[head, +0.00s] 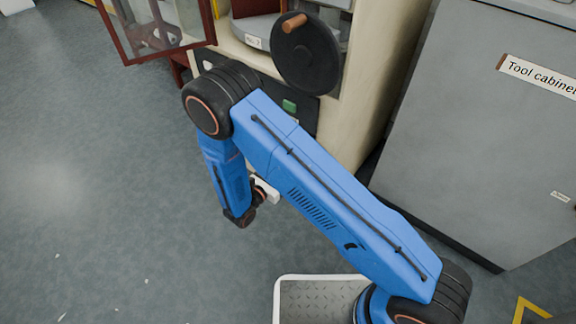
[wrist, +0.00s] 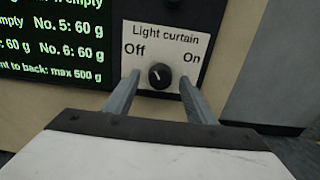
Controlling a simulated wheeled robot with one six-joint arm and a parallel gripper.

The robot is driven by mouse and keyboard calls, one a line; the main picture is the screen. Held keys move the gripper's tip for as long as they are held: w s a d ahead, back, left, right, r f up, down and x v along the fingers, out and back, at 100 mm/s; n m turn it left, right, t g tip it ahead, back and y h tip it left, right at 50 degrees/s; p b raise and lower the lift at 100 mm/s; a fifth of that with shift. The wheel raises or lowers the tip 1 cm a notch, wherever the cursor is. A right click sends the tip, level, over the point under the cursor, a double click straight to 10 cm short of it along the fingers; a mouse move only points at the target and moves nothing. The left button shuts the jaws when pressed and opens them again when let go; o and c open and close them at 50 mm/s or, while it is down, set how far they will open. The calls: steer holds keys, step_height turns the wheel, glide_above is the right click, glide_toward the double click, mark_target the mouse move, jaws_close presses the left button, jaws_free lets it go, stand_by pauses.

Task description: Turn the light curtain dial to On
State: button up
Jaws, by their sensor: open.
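The light curtain dial (wrist: 159,76) is a small black round knob on a white plate (wrist: 185,41) in the wrist view. The plate reads "Light curtain", with "Off" at left and "On" at right. I cannot clearly tell which way the dial points. My gripper (wrist: 157,82) is open, with one grey finger on each side of the dial in the picture. I cannot tell whether the fingers touch it. In the head view my blue arm hides the dial and most of the panel.
A lit green-text display (wrist: 52,40) is left of the plate. In the head view there are a black handwheel (head: 308,58), a green button (head: 289,106), an open red-framed door (head: 150,28) and a grey tool cabinet (head: 480,130).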

steer(key=shift+w+d, duration=0.35)
steer(key=shift+w, duration=0.05)
steer(key=c, duration=1)
steer(key=shift+c, duration=0.2)
steer(key=shift+m, duration=6.9)
